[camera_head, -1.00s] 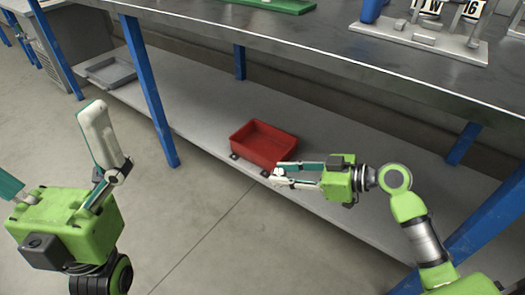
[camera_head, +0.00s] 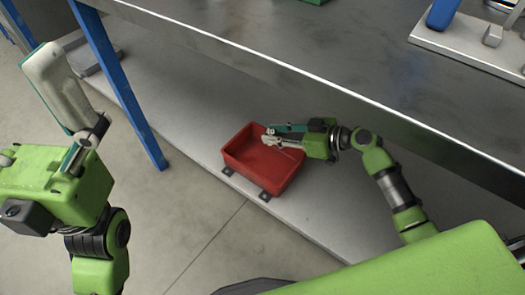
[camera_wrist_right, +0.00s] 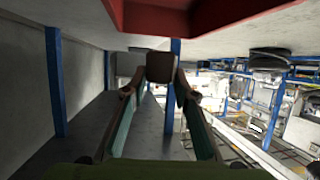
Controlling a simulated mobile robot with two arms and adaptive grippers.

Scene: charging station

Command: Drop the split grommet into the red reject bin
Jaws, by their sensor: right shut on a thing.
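The red reject bin (camera_head: 285,174) sits on the low grey shelf, open side up; its red wall (camera_wrist_right: 220,18) crosses the top of the right wrist view. My right gripper (camera_head: 266,146) reaches in from the right, with its fingertips over the bin's opening. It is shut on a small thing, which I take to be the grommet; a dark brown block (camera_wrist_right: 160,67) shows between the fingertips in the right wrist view. The split itself cannot be made out.
The metal workbench top (camera_head: 330,75) overhangs the low shelf (camera_head: 190,120) behind my right arm. A blue bench leg (camera_head: 125,95) stands left of the bin. A grey tray (camera_head: 88,58) lies at the shelf's far left. The shelf between leg and bin is clear.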

